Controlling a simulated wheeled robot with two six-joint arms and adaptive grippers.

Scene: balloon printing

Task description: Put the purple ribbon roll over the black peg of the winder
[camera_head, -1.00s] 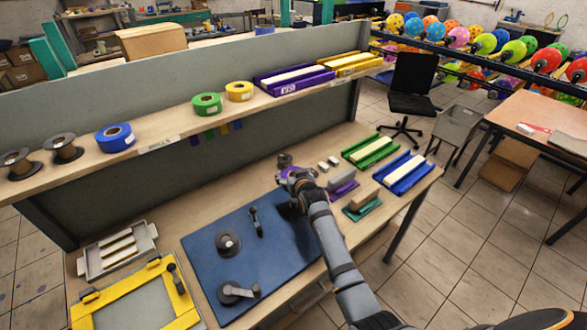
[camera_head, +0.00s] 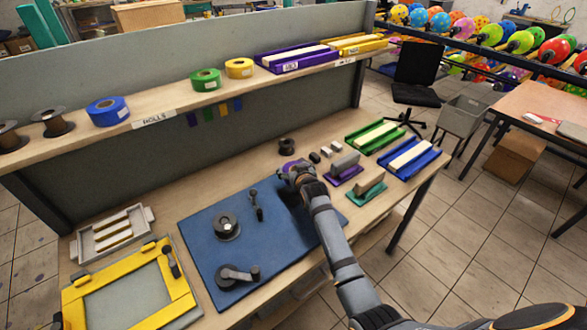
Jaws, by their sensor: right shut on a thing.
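My right gripper (camera_head: 292,170) is shut on the purple ribbon roll (camera_head: 288,166). Only a small purple part of the roll shows past the fingers. They are at the far right corner of the blue winder board (camera_head: 199,245). The winder has a round dark disc with a peg (camera_head: 227,225) at its middle left, to the left of and nearer than the roll. A crank (camera_head: 238,274) sits at the near side, and a small upright lever (camera_head: 257,206) stands between the disc and my gripper. The roll is apart from the peg. My left gripper is not in view.
A dark spool (camera_head: 286,146) stands just behind my gripper. Small light blocks, a purple stamp (camera_head: 345,167) and a green stamp (camera_head: 369,188) are to the right. The shelf (camera_head: 165,119) with blue, green and yellow rolls runs behind. A yellow frame (camera_head: 81,311) lies at left.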

